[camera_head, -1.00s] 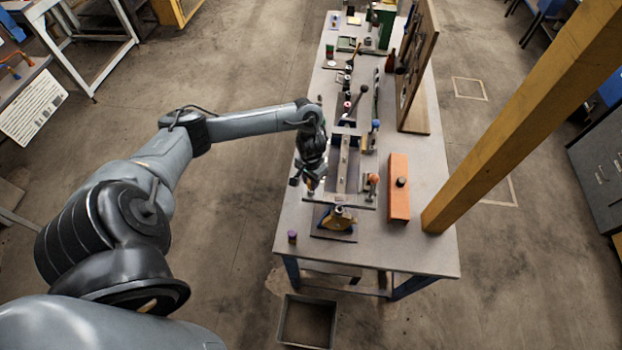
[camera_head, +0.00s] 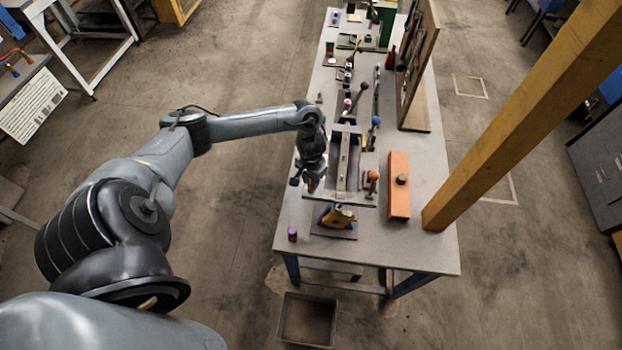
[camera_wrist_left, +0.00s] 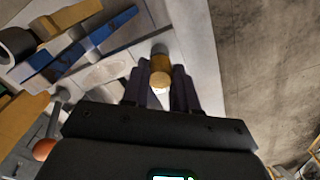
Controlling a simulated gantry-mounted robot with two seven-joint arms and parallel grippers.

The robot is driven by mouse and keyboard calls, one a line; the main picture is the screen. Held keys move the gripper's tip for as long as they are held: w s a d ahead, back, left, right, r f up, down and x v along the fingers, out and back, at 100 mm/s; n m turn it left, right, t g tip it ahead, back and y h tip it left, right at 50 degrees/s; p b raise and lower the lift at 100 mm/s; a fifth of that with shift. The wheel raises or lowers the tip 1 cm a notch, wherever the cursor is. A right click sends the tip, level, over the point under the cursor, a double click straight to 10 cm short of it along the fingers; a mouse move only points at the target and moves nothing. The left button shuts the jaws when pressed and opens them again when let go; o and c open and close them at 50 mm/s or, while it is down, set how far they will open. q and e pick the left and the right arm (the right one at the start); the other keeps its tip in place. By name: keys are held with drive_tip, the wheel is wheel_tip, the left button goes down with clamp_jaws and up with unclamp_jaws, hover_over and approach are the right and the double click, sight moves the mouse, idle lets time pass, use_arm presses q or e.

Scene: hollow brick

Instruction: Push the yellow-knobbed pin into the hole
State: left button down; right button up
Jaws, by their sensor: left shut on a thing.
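My left gripper (camera_head: 309,186) is low over the left edge of a grey metal fixture (camera_head: 366,158) on the table. In the left wrist view, the gripper's two dark fingers (camera_wrist_left: 161,90) are shut on the yellow-knobbed pin, with its round yellow knob (camera_wrist_left: 160,78) between the tips. The pin's shaft and the hole are hidden, so I cannot tell how deep the pin sits. In the head view the arm and fingers cover the knob. My right gripper is not in view.
An orange block (camera_head: 398,205) with a dark round knob stands right of the fixture. A yellow clamp-like part (camera_head: 338,216) and a small purple-topped cylinder (camera_head: 292,235) are near the front. An upright wooden board (camera_head: 416,65) stands at the back right. The table's front right corner is clear.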

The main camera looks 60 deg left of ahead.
use_arm(q)
drive_tip(key=c, duration=0.8)
unclamp_jaws()
drive_tip(key=shift+r, duration=0.6)
wheel_tip(320, 180, up, 10)
drive_tip(key=p, duration=0.3)
drive_tip(key=shift+f, duration=0.15)
drive_tip(key=shift+s+f, duration=0.1)
